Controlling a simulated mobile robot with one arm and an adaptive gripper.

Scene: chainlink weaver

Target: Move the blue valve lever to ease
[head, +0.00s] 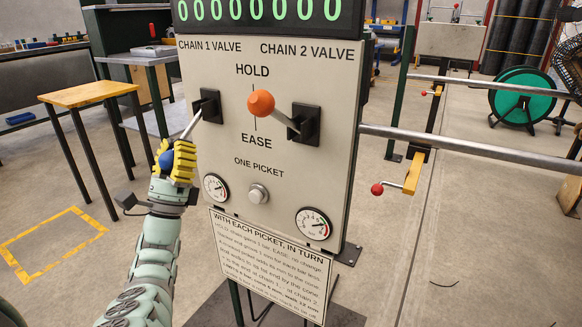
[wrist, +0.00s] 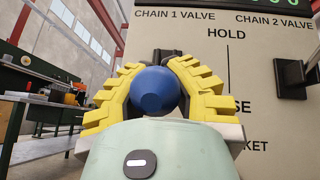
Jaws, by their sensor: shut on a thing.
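The blue valve lever has a blue ball knob (head: 166,160) on a metal rod (head: 192,124). The rod comes from a black mount (head: 208,106) under the CHAIN 1 VALVE label and slants down to the left. My gripper (head: 174,160) has yellow fingers shut around the blue knob, about level with or a little below the EASE label (head: 256,141). In the wrist view the blue knob (wrist: 156,90) sits between the yellow fingers. The orange valve lever (head: 261,103) on the CHAIN 2 side points left and up, its knob between HOLD and EASE.
The control panel (head: 300,165) carries two gauges, a ONE PICKET button (head: 258,193) and a counter showing zeros. An instruction sign (head: 268,262) hangs below. A wooden-topped table (head: 90,93) stands at left. Metal bars (head: 470,148) run off to the right.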

